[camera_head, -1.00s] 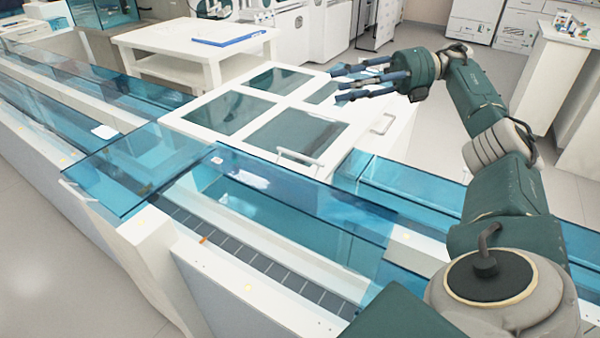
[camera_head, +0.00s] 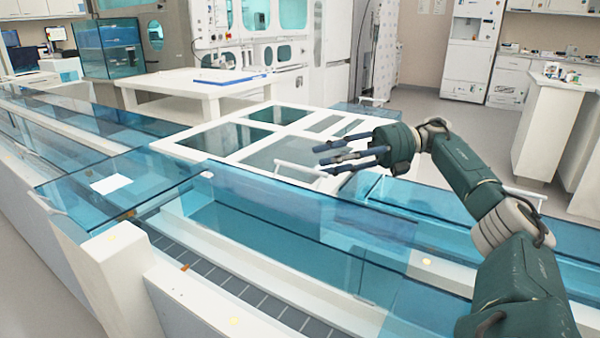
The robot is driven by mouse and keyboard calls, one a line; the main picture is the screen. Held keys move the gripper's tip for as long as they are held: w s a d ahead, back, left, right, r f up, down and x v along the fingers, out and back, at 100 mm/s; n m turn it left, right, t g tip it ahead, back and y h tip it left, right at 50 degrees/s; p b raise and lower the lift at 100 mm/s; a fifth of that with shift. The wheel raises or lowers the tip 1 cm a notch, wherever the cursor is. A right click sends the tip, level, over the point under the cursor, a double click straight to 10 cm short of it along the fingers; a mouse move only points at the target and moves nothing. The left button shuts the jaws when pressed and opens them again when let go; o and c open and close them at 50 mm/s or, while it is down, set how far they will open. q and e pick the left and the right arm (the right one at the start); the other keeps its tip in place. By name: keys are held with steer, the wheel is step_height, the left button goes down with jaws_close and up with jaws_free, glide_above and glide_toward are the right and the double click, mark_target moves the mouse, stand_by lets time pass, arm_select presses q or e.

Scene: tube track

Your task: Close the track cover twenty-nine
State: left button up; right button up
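A clear blue track cover (camera_head: 125,185) stands at a slant across the track at left, its edge sticking out past the track's near side. A white label shows through it, and a small handle (camera_head: 46,204) is at its left end. Long blue covers (camera_head: 270,220) run along the track to the right. No number is readable, so I cannot tell which cover is twenty-nine. My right gripper (camera_head: 345,160) is open and empty, fingers pointing left, over the right part of a white-framed panel (camera_head: 240,138). My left gripper is out of view.
The white-framed panel has a white bar handle (camera_head: 300,170) close to my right gripper. A white table (camera_head: 200,88) with a blue folder (camera_head: 222,80) stands behind. A white counter (camera_head: 550,115) is at the right. Open floor shows between the track and the back cabinets.

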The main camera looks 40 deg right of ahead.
mark_target(299, 166)
steer(key=x, duration=0.7)
steer(key=shift+b, duration=0.35)
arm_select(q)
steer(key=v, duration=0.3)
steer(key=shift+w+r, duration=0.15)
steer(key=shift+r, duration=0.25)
arm_select(e)
steer(key=shift+d, duration=0.1)
jaws_close()
